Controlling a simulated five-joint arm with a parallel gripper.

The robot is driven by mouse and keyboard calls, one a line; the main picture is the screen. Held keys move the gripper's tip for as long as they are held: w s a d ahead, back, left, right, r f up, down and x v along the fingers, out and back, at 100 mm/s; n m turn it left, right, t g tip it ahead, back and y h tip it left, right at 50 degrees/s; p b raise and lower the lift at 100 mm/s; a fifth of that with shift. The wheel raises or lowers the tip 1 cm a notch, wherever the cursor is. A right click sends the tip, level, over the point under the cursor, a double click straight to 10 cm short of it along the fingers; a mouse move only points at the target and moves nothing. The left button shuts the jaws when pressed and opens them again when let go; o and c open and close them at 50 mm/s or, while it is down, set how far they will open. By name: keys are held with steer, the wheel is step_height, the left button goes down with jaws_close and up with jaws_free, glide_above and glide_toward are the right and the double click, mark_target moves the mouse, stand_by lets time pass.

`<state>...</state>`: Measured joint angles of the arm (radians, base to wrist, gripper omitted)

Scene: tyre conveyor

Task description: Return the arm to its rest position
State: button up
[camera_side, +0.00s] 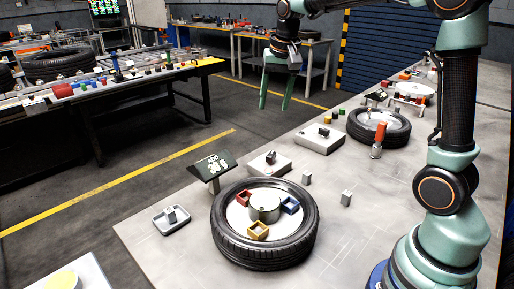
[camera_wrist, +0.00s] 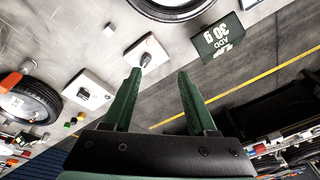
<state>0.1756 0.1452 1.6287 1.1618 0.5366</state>
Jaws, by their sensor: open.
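My gripper (camera_side: 274,104) hangs from the arm at the upper middle of the side view, its two green fingers pointing down. It is raised well above the table and beyond its far left edge. In the wrist view the gripper (camera_wrist: 160,82) shows its fingers spread apart with nothing between them. My arm reaches across the top of the side view from its column at the right.
A tyre (camera_side: 265,254) with coloured trays inside lies at the table's front, beside a dark sign (camera_side: 213,166). The floor beneath my gripper is clear.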

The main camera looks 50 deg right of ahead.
steer(key=s+a+f+n+t, duration=0.1)
steer(key=s+a+n, duration=0.3)
steer(key=s, duration=0.3)
steer(key=s+a+f+n+t, duration=0.1)
steer(key=s+a+n+t, duration=0.1)
steer(key=s, duration=0.6)
steer(key=shift+s+a+n, duration=0.2)
steer(key=shift+a+n, duration=0.7)
steer(key=shift+n, duration=0.2)
